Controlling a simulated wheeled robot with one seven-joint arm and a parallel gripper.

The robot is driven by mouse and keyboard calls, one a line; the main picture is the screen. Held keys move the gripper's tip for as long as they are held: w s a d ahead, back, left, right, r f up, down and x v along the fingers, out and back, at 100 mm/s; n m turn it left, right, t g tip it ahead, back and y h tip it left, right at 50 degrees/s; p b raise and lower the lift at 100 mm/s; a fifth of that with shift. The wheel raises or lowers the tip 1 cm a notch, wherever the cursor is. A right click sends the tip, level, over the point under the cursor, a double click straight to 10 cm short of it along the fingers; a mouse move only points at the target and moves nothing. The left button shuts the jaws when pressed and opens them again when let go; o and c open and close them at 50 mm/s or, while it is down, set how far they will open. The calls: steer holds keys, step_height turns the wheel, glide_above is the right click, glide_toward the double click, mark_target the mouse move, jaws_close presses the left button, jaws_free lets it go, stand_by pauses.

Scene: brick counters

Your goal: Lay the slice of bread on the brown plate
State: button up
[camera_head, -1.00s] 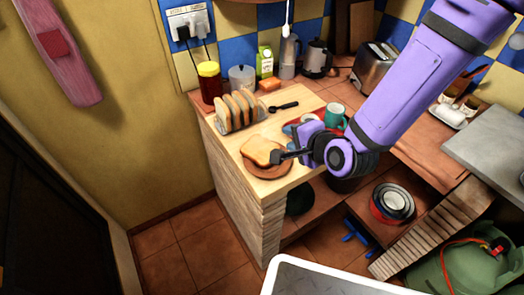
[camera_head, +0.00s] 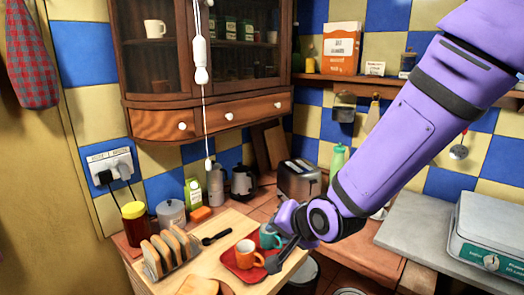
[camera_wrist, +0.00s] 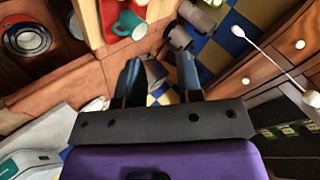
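The slice of bread (camera_head: 198,286) shows at the bottom edge of the head view, cut off by the frame. A sliver of the brown plate (camera_head: 227,290) shows at its right side, and the bread appears to lie on it. My gripper (camera_head: 280,257) is to the right of the bread, apart from it, by the red tray. In the wrist view my gripper (camera_wrist: 160,75) has its two fingers spread with nothing held between them. The bread and plate are not visible in the wrist view.
A toast rack with bread slices (camera_head: 168,250) stands on the wooden board. A red tray (camera_head: 234,265) with an orange cup (camera_head: 248,254) and a teal cup (camera_head: 269,237) is close to my gripper. Jars, a kettle (camera_head: 243,182) and a toaster (camera_head: 300,180) stand behind.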

steer(key=s+d+r+n+h, duration=0.1)
steer(key=s+d+r+h, duration=0.15)
steer(key=d+r, duration=0.35)
steer(key=s+d+r+n+g+h, duration=0.1)
steer(key=s+d+r, duration=0.3)
steer(key=d, duration=0.4)
steer(key=s+d+r+n+h, duration=0.1)
steer(key=s+d+r+h, duration=0.1)
steer(key=s+d+r, duration=0.4)
steer(key=s+d+r+n+g, duration=0.1)
steer(key=s+d, duration=0.5)
steer(key=s, duration=0.1)
steer(key=shift+d+r+g, duration=0.2)
steer(key=shift+r+g, duration=0.1)
steer(key=shift+g, duration=0.1)
steer(key=shift+w, duration=0.1)
